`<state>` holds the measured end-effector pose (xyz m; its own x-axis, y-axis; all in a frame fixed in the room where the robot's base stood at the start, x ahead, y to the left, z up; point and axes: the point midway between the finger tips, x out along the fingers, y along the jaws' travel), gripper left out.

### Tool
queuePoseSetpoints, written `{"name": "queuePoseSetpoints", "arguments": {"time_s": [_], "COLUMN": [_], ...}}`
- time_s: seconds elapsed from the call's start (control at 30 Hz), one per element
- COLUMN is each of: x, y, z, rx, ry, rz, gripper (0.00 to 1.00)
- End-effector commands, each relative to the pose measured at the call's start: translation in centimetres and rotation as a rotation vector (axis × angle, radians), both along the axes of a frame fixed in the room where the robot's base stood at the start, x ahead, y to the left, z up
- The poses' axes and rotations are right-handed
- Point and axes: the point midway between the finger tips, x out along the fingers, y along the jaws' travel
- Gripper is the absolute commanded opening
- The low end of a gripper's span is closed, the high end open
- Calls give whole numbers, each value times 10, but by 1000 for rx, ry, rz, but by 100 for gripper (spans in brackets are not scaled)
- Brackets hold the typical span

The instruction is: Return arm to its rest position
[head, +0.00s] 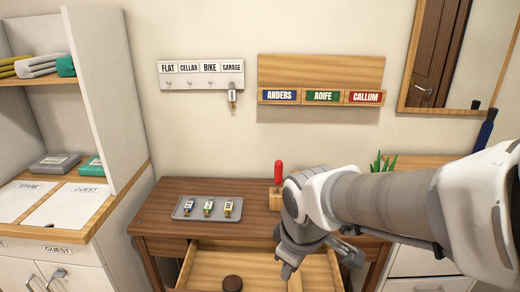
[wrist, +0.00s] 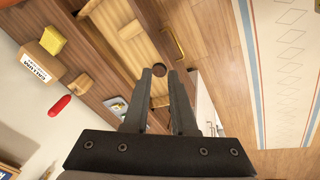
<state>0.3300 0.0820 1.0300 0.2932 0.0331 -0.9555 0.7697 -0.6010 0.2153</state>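My gripper (head: 318,262) hangs over the right part of an open wooden drawer (head: 258,258) in the head view, with my arm coming in from the right. In the wrist view my gripper (wrist: 162,85) has its two dark fingers apart, with nothing held between them. The drawer (wrist: 132,30) shows beyond the fingertips. A dark round object (head: 232,283) lies in the drawer, left of my gripper; a dark disc shows between the fingertips in the wrist view.
On the brown desk (head: 160,215) are a grey tray (head: 180,213) with three tagged keys and a red-handled item (head: 278,170) close to my arm. One tagged key (head: 232,95) hangs under GARAGE. Shelving (head: 115,90) stands left; a mirror (head: 408,60) hangs right.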

Motion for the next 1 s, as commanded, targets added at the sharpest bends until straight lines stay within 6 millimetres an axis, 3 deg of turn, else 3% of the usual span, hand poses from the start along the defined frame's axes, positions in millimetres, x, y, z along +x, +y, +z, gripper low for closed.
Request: {"name": "queuePoseSetpoints", "arguments": {"time_s": [0.03,0.1,0.3,0.4,0.6,1.0], "x": [-6,-16,-49,-64,-82,-84], "y": [-12,-26,-60,-71,-81,-82], "z": [26,48,102,120,136,136], "rx": [32,76,204,257,319,329], "ry": [-23,-44,-107,-133,-161,-164], "rz": [-91,-217,-561,-696,-849,-870], "gripper": [25,25,25,25,25,25]}}
